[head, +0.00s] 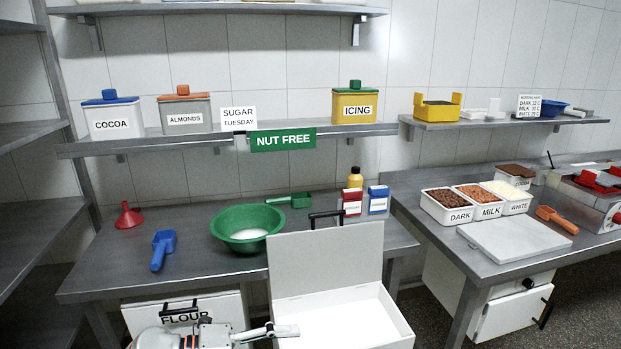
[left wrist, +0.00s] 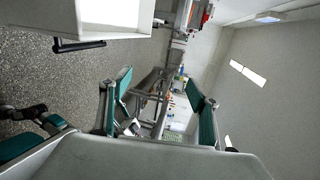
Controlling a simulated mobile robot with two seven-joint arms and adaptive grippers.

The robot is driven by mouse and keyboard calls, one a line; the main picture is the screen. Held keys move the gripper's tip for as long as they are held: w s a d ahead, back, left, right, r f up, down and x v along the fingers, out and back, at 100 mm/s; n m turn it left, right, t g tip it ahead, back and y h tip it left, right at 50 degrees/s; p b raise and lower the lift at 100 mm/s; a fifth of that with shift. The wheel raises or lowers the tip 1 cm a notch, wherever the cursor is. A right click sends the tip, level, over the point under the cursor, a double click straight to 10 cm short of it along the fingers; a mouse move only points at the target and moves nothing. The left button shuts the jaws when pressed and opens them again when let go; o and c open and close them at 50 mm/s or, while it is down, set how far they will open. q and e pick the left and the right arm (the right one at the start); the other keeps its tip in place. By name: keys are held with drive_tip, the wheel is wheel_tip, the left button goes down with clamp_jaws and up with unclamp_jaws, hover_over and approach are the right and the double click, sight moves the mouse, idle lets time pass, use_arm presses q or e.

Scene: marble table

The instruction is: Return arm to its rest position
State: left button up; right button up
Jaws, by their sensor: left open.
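My arm (head: 215,334) shows at the bottom of the head view as white and grey links, in front of the open white bin. My left gripper (left wrist: 160,100) fills the middle of the left wrist view. Its two teal-padded fingers stand wide apart with nothing between them. A black and teal part shows at the lower left of that view; I cannot tell what it belongs to. I cannot make out my right gripper in either view.
The open white bin (head: 345,328) with its raised lid and a FLOUR bin (head: 184,314) stand low before the steel table (head: 190,218). A green bowl (head: 247,242) and blue scoop (head: 163,249) lie on it. The right table (head: 480,262) holds labelled tubs.

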use_arm(q)
drive_tip(key=s+a+f+n+t+y, duration=0.3)
drive_tip(key=s+a+f+n+y, duration=0.3)
drive_tip(key=n, duration=0.8)
drive_tip(key=s+a+f+n+t+y, duration=0.3)
drive_tip(key=s+a+f+n+y, duration=0.3)
drive_tip(key=s+f+n, duration=0.6)
wheel_tip(320, 180, down, 4)
drive_tip(key=a+n, duration=0.2)
drive_tip(key=n, duration=0.1)
drive_tip(key=shift+a+r, duration=0.1)
drive_tip(key=shift+c, duration=0.3)
